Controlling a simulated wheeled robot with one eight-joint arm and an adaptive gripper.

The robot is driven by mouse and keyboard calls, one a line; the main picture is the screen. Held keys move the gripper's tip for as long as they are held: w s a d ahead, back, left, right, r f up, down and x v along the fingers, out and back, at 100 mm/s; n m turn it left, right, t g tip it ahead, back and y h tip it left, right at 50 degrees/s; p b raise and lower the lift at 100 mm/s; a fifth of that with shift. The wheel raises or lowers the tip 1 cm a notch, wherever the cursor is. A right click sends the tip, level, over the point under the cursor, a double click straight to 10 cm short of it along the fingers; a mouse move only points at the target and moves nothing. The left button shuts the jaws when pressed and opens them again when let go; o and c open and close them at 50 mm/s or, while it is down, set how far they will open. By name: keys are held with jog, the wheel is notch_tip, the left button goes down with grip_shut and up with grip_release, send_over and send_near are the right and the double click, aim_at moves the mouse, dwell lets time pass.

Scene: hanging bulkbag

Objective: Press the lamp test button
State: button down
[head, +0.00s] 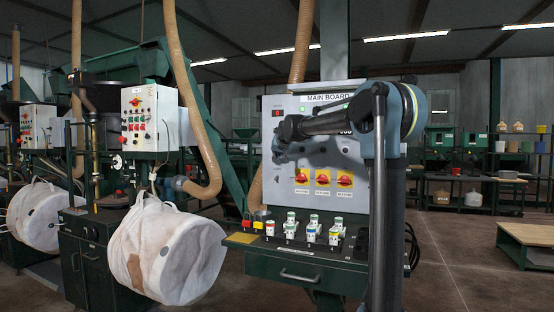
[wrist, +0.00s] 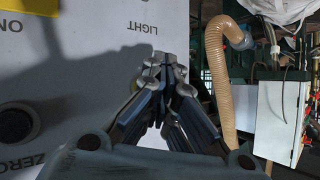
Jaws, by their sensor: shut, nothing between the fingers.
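The grey main board (head: 350,196) stands right of centre in the head view, and my arm covers part of its upper face. In the wrist view the board (wrist: 110,25) fills the left side. It bears a label reading "LIGHT" (wrist: 135,25), upside down. My gripper (wrist: 165,60) is shut and empty, its fingertips close to this label. I cannot tell if they touch the board. A dark round control (wrist: 15,122) sits at the lower left of the wrist view. I cannot make out the lamp test button in either view.
Below the board is a green bench (head: 290,272) with several small devices. Red-and-yellow rotary switches (head: 323,180) sit low on the board. A white bulk bag (head: 165,250) hangs left. A tan hose (wrist: 222,80) runs right of the board in the wrist view.

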jog(key=shift+s+a, duration=0.3)
jog(key=shift+s, duration=0.45)
jog(key=shift+s, duration=0.1)
jog(key=s, duration=0.1)
jog(key=s+a, duration=0.1)
jog(key=s, duration=0.2)
jog(key=shift+s+a, duration=0.25)
jog(key=shift+a, duration=0.15)
dwell(0.4)
